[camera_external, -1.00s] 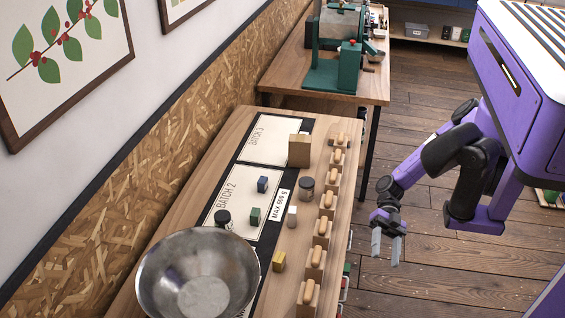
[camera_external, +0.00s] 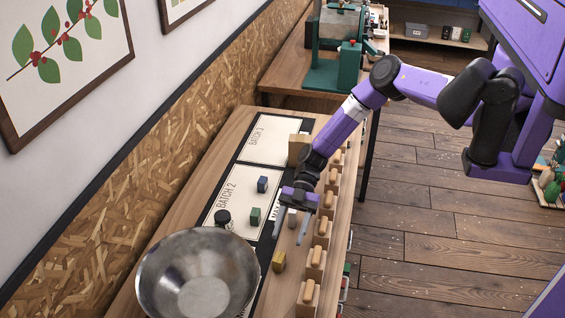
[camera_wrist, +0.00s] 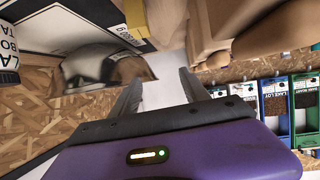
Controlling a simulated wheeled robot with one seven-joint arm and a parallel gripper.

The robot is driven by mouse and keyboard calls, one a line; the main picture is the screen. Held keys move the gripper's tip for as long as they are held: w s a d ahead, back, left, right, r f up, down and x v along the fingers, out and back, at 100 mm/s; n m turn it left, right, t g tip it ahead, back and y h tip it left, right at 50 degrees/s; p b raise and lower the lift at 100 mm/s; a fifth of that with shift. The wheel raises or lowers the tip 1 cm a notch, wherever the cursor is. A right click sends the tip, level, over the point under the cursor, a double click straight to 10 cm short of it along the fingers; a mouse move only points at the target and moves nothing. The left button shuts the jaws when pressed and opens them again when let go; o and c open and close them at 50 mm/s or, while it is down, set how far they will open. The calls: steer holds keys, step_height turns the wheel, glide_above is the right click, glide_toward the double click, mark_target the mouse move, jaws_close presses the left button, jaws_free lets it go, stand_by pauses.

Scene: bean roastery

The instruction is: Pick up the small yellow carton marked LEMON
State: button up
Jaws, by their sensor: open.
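The small yellow carton (camera_external: 278,262) stands on the wooden table in the external view, just right of the metal bowl. Its lettering is too small to read. My gripper (camera_external: 289,237) is open above the table, fingers pointing down, a little farther back than the yellow carton and apart from it in the picture. A small pale block (camera_external: 292,217) shows between or behind the fingers. In the wrist view my gripper (camera_wrist: 160,90) has its fingers apart, with a pale surface between them.
The metal bowl (camera_external: 198,275) is close on the left. A row of wooden-handled blocks (camera_external: 316,262) lines the right table edge.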

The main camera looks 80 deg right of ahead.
mark_target(282, 254)
steer(key=shift+m+t+h, duration=0.3)
steer(key=shift+m+t, duration=0.2)
steer(key=shift+m, duration=0.3)
steer(key=f+b, duration=0.1)
steer(key=f, duration=0.1)
steer(key=w+d+f+b, duration=0.1)
steer(key=f, duration=0.1)
steer(key=f+b, duration=0.1)
steer(key=f, duration=0.1)
steer(key=shift+w+d+f, duration=0.15)
steer(key=shift+w+d, duration=0.05)
steer(key=shift+d, duration=0.15)
steer(key=shift+f+b, duration=0.4)
steer(key=shift+f, duration=0.35)
steer(key=shift+f+b, duration=0.45)
steer(key=shift+f, duration=0.15)
steer(key=x, duration=0.2)
steer(key=p+x, duration=0.1)
steer(key=shift+a+r, duration=0.15)
steer(key=shift+a, duration=0.3)
steer(key=shift+w+a+f, duration=0.15)
steer(key=shift+a+f, duration=0.1)
steer(key=shift+a, duration=0.15)
jaws_close()
